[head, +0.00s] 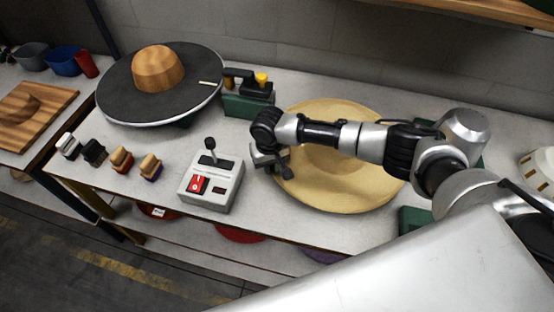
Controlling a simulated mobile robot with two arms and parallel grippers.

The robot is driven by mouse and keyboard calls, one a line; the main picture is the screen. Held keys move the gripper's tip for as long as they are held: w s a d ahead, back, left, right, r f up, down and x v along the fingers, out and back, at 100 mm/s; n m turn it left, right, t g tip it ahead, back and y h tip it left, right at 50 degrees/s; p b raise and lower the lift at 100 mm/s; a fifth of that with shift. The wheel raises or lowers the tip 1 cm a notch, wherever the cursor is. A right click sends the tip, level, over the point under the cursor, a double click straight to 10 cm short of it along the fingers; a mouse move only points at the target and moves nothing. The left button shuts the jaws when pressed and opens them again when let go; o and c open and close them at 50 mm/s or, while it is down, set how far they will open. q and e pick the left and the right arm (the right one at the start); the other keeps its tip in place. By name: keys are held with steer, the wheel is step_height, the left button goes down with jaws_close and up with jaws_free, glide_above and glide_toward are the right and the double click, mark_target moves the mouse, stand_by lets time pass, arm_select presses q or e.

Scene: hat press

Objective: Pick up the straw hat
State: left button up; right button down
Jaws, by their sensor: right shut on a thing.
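The straw hat (345,194) is pale yellow with a wide round brim. It lies over the right half of the table, with its crown partly hidden behind my right arm. My right gripper (277,166) is at the left edge of the brim and is shut on it. The fingertips are small and dark in the picture, so the exact grip is hard to see. My left gripper is not in view.
A control box (211,180) with a lever and red switch stands just left of the hat. A dark round plate (120,104) carries a wooden hat block (158,68). Several brushes (121,160) line the front edge. A green block (247,104) stands behind the gripper.

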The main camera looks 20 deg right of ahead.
step_height(320, 180, up, 4)
steer(key=p, duration=0.4)
steer(key=shift+r, duration=0.15)
steer(key=s+a+r+p, duration=0.6)
steer(key=s+p, duration=0.1)
steer(key=s, duration=0.3)
steer(key=c, duration=1.7)
jaws_free()
jaws_close()
